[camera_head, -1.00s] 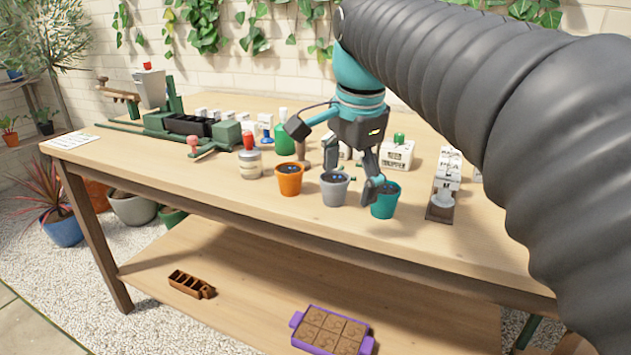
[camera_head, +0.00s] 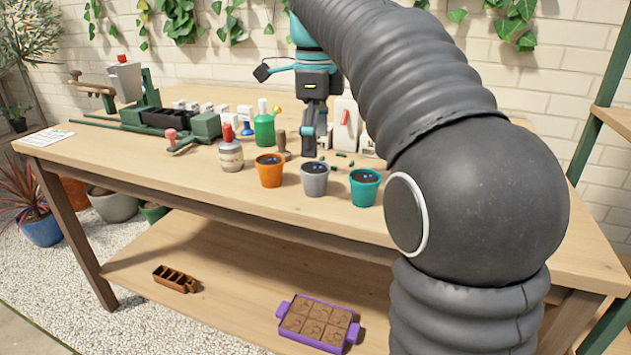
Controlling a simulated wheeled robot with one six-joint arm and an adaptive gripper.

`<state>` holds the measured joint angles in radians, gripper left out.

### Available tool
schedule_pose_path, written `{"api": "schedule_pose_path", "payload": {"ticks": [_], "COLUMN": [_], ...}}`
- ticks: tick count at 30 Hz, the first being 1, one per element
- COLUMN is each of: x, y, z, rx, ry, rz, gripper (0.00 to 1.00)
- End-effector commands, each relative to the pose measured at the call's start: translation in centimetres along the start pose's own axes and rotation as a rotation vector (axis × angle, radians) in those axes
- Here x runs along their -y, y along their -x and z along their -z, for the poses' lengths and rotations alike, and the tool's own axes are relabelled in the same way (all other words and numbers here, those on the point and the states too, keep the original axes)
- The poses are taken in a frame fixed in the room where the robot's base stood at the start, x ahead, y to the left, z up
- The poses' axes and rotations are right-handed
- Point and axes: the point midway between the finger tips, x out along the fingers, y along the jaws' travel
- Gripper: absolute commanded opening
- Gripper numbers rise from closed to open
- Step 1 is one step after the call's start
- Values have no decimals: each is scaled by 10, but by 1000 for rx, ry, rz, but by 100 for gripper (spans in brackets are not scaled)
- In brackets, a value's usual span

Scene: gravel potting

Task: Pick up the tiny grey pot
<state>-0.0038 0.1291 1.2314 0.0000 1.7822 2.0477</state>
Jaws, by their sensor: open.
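The tiny grey pot (camera_head: 314,183) stands upright on the wooden table, filled with dark soil, between an orange pot (camera_head: 270,175) on its left and a teal pot (camera_head: 364,191) on its right. My gripper (camera_head: 309,150) points down just above and behind the grey pot in the picture. It is open and holds nothing. Its fingers overlap in this view, so the gap between them is hard to see. The gripper appears apart from the pot.
Small green pieces (camera_head: 343,157) lie behind the pots. A purple tray (camera_head: 284,305) and a brown holder (camera_head: 176,279) sit on the lower shelf. The front tabletop is clear.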

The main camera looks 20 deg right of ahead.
Motion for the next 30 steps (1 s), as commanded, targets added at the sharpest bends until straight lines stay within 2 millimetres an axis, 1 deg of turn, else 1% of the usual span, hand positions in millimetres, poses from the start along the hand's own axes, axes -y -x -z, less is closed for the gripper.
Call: {"api": "schedule_pose_path", "payload": {"ticks": [1,3,11,18,21,24,30], "x": [-1,0,0,4,4,4,4], "y": [-11,-20,-35,-68,-78,-82,-82], "z": [0,0,0,-1,-1,-1,-1], "rx": [-1,-1,0,-1,0,0,1], "ry": [0,0,2,2,2,2,2], "rz": [-3,-1,0,-1,0,1,1], "gripper": [89,89,89,89,89,89,89]}}
